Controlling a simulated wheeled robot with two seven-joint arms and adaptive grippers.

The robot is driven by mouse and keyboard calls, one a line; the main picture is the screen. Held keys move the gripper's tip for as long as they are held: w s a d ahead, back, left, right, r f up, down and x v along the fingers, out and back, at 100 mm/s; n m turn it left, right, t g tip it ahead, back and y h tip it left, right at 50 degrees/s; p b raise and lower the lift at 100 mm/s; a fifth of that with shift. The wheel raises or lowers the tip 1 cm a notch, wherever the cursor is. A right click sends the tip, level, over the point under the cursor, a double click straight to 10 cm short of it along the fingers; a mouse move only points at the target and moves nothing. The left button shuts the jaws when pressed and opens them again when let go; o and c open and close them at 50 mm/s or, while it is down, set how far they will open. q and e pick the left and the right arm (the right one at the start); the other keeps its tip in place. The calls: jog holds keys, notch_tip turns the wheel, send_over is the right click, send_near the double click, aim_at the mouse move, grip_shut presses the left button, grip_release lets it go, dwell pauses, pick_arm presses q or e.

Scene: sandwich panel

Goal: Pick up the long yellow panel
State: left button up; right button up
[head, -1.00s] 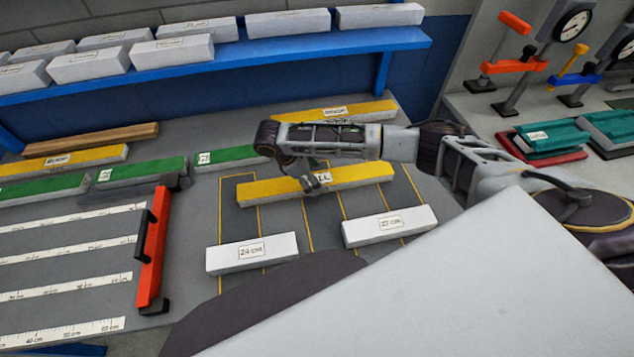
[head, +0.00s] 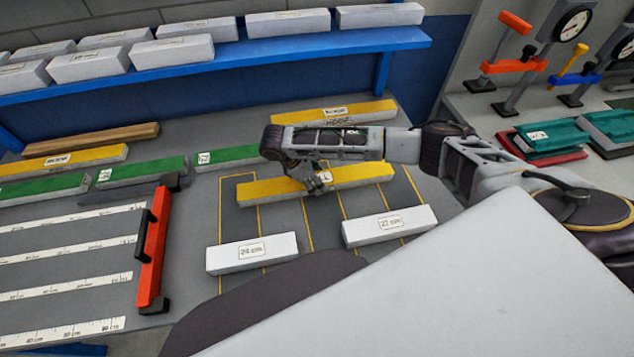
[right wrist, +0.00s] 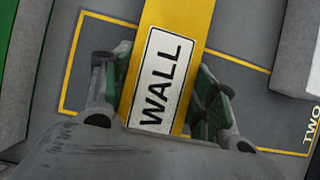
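A long yellow panel (head: 365,174), labelled WALL in the right wrist view (right wrist: 184,38), lies flat on the grey bench inside yellow outlines. My right gripper (head: 321,181) is low over its middle. In the right wrist view my right gripper (right wrist: 163,88) has one finger on each side of the panel, close to its edges. The fingers look open; I see no clear grip. Two other yellow panels lie apart, one at the back (head: 300,117) and one at the left (head: 105,154). My left gripper is not in view.
White blocks marked 24 cm (head: 226,260) and 27 cm (head: 415,222) lie in front of the panel. Green panels (head: 228,158) lie to its left. A blue shelf (head: 260,53) holds several white blocks.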

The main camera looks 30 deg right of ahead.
jog(key=c, duration=0.4)
jog(key=shift+r, duration=0.2)
jog(key=shift+c, duration=0.3)
notch_tip(320, 180, up, 8)
jog(key=shift+r+p, duration=0.1)
jog(key=shift+p, duration=0.5)
jog(key=shift+r, duration=0.7)
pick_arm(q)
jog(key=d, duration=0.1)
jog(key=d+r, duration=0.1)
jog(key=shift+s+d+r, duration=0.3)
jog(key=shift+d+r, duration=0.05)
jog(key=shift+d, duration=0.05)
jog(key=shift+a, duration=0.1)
